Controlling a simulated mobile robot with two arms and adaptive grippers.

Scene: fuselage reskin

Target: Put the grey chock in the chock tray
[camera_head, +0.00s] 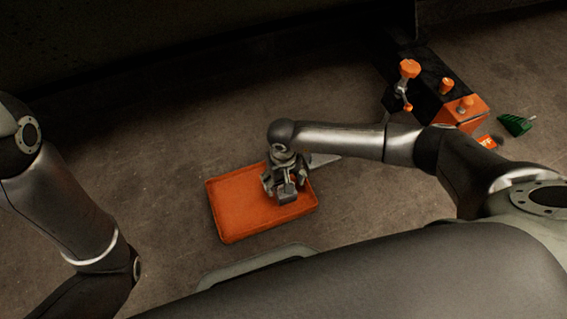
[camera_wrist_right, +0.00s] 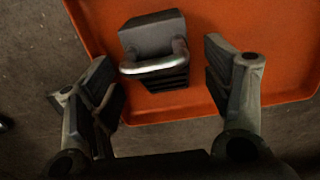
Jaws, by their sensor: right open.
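The grey chock (camera_wrist_right: 155,40), a block with a metal handle, shows in the right wrist view between and beyond the fingers, over the orange chock tray (camera_wrist_right: 285,60). In the head view the chock (camera_head: 287,191) is at the right part of the tray (camera_head: 240,205). My right gripper (camera_head: 283,180) is above the tray's right side. In the wrist view its fingers (camera_wrist_right: 165,90) are spread, with gaps to the chock on both sides. Whether the chock fully rests on the tray floor is hard to tell. My left arm is at the left edge; its gripper is out of view.
At the upper right stand a black and orange box (camera_head: 462,110) and an orange-topped clamp-like tool (camera_head: 409,70). A green item (camera_head: 515,124) and a small orange item (camera_head: 487,142) lie nearby. The floor left of the tray is clear.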

